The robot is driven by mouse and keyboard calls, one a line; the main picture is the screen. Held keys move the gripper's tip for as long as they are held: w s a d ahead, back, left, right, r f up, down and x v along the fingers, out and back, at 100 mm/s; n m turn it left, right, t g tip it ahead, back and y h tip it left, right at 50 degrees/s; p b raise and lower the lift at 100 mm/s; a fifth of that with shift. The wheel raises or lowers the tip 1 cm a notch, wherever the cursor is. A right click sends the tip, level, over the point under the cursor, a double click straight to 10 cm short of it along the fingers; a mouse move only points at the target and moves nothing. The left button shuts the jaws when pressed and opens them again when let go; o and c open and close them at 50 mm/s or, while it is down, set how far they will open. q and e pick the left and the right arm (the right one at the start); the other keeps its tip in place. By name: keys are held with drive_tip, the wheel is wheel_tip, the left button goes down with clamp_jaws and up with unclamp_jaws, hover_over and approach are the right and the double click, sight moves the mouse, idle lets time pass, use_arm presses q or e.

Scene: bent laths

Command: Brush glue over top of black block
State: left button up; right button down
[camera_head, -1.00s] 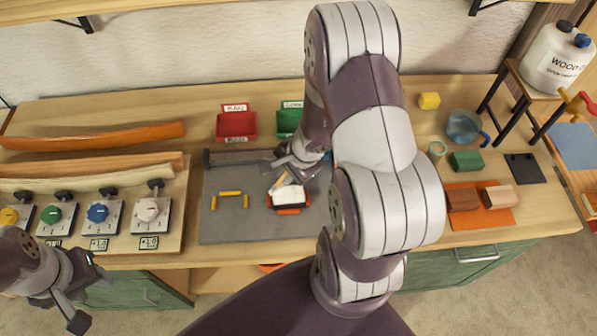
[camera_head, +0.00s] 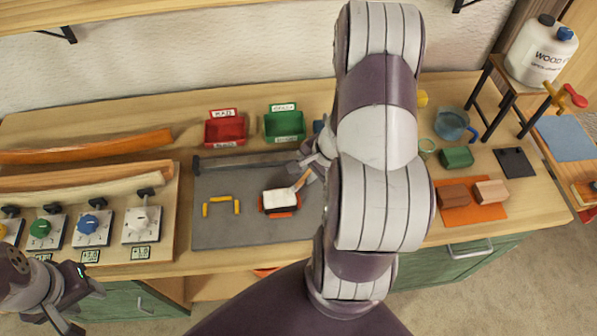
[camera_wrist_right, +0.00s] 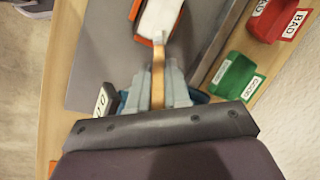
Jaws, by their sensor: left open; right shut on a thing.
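The black block (camera_head: 266,208) sits in an orange holder (camera_head: 281,214) on the grey mat. A white layer covers nearly all of its top; dark shows only at the edges. My right gripper (camera_head: 308,171) is shut on the wooden handle of a brush (camera_head: 301,181), just right of and above the block. In the right wrist view the brush (camera_wrist_right: 158,75) points from the gripper (camera_wrist_right: 157,88) to the white top (camera_wrist_right: 160,16); whether its tip touches cannot be told. My left gripper (camera_head: 82,306) is open and empty at the lower left, before the bench.
A yellow handle-shaped piece (camera_head: 221,206) lies left of the block on the grey mat (camera_head: 215,233). Red (camera_head: 225,130) and green (camera_head: 285,125) bins stand behind. Bent laths (camera_head: 90,147) and dial panels are at left. A glue jug (camera_head: 540,52) stands on a stand at right.

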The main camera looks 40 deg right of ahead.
drive_tip(key=shift+r, duration=0.2)
wheel_tip(320, 180, up, 6)
drive_tip(key=p, duration=0.5)
drive_tip(key=shift+f, duration=0.2)
wheel_tip(320, 180, up, 3)
drive_tip(key=p, duration=0.3)
drive_tip(key=shift+r, duration=0.1)
